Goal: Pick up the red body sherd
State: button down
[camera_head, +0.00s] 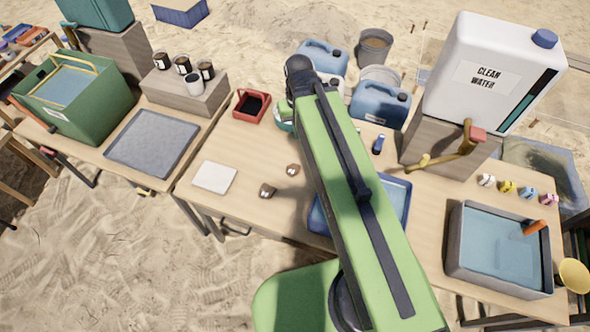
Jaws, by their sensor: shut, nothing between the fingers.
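Two small brownish sherds lie on the wooden table in the middle of the head camera view. One sherd (292,169) is close to the left side of my green arm. The other sherd (267,190) is a little nearer the table's front edge. Both have a pale patch, perhaps a label. They are too small to tell which, if either, is the red body sherd. My arm reaches up across the table from the bottom right, and its fingers do not show. The arm hides part of the table behind it.
A blue tray (407,184) is partly under my arm. A white square (214,177) lies left of the sherds, a red tray (240,112) behind them. A water basin (455,262) stands right, below a clean water jug (470,60). Bare tabletop surrounds the sherds.

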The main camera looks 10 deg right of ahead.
aim_at(293, 168)
jog(key=k, duration=1.3)
jog(key=u, duration=0.55)
jog(key=i, duration=1.05)
jog(key=u, duration=0.65)
jog(key=i, duration=0.5)
jog(key=u, duration=0.1)
